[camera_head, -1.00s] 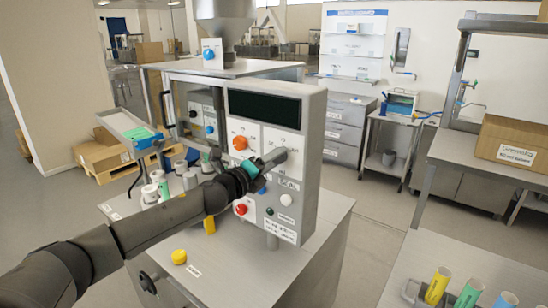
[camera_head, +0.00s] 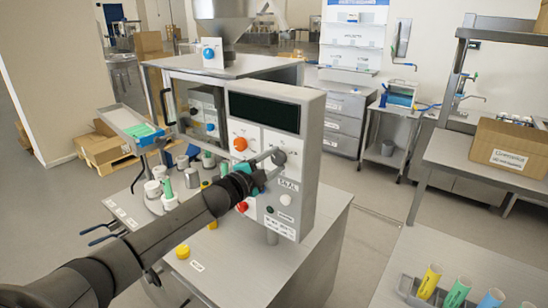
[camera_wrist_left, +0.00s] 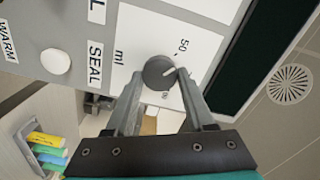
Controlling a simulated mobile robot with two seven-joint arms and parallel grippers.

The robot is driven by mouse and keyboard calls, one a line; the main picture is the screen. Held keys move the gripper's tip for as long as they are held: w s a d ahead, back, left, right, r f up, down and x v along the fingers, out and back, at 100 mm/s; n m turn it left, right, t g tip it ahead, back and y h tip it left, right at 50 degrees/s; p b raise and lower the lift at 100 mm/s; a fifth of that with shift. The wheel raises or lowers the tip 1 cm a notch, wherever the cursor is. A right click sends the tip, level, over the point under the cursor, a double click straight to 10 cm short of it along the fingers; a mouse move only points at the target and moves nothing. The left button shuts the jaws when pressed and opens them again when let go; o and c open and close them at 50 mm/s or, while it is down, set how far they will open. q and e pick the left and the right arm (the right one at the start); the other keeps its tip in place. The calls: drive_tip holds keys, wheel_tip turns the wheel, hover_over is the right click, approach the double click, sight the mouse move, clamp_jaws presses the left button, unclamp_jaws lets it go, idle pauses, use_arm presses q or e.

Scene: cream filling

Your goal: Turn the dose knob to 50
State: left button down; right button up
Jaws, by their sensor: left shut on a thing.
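The dose knob (camera_head: 279,157) is a small dark grey round knob on the front of the control panel (camera_head: 310,110), below the dark display. In the left wrist view the knob (camera_wrist_left: 157,71) has a pale pointer line on its right side. A printed "50" (camera_wrist_left: 183,46) stands to the upper right of it, and "ml" to the left. My left gripper (camera_head: 272,157) reaches the panel from the lower left. In the left wrist view its fingers (camera_wrist_left: 158,80) are closed around the knob, one on each side. My right gripper is not in view.
An orange knob (camera_head: 240,144), a red button (camera_head: 242,207) and a white button (camera_head: 286,200) sit near the knob. Pots and jars (camera_head: 170,190) stand on the steel table behind my left arm. Coloured tubes (camera_head: 458,292) stand on a table at lower right.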

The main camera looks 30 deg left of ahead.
use_arm(q)
drive_tip(key=shift+n+p, duration=0.35)
drive_tip(key=shift+n, duration=0.45)
drive_tip(key=shift+c, duration=1.3)
unclamp_jaws()
drive_tip(key=shift+s, duration=0.1)
drive_tip(key=shift+s+a+f, duration=0.1)
drive_tip(key=shift+s, duration=0.5)
drive_tip(key=s+a+b, duration=0.1)
drive_tip(key=s, duration=1.2)
drive_tip(key=shift+s+b, duration=0.35)
drive_tip(key=shift+s, duration=0.05)
